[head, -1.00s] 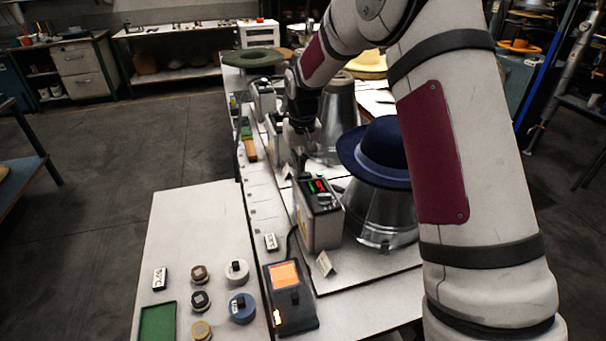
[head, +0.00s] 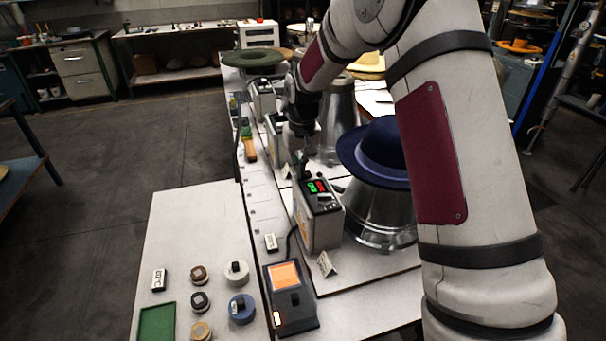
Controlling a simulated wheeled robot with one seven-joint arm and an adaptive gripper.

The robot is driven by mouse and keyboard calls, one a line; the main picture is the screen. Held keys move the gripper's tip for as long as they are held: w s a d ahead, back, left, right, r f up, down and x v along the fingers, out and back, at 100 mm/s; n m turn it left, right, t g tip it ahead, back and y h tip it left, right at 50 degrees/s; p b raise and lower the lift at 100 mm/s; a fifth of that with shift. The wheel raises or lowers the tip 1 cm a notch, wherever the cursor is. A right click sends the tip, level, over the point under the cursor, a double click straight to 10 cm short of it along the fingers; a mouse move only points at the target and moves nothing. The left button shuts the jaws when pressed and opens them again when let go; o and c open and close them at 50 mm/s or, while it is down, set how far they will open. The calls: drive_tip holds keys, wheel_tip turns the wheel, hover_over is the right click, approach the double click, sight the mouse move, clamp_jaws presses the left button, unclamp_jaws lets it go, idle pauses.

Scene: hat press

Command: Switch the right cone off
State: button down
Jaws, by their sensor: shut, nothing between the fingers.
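The nearest metal cone (head: 377,216) stands on the bench at the right, with a dark blue hat (head: 383,150) on it. A grey control box (head: 318,222) stands at its left, with green and red lit displays on top. A second metal cone (head: 341,118) stands farther back, partly hidden by my arm, with another control box (head: 277,133) at its left. I cannot tell from the picture which cone is called the right one. My gripper (head: 303,170) is shut and empty, pointing down by the far edge of the near box's top; its exact contact is unclear.
A dark device with an orange screen (head: 285,275) lies in front of the near box, beside a small folded card (head: 327,264). Several round pieces and a green tray (head: 157,323) lie on the left table. A green hat (head: 252,57) lies at the far end.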

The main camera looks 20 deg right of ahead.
drive_tip(key=shift+r+p, duration=0.45)
drive_tip(key=shift+r, duration=3)
drive_tip(key=shift+r, duration=0.1)
drive_tip(key=s+r+t, duration=0.2)
drive_tip(key=s+r, duration=1.3)
drive_tip(key=s, duration=0.3)
drive_tip(key=s+t, duration=0.1)
drive_tip(key=s, duration=1.9)
drive_tip(key=shift+s+f, duration=0.25)
drive_tip(key=shift+f, duration=0.1)
drive_tip(key=shift+d, duration=0.1)
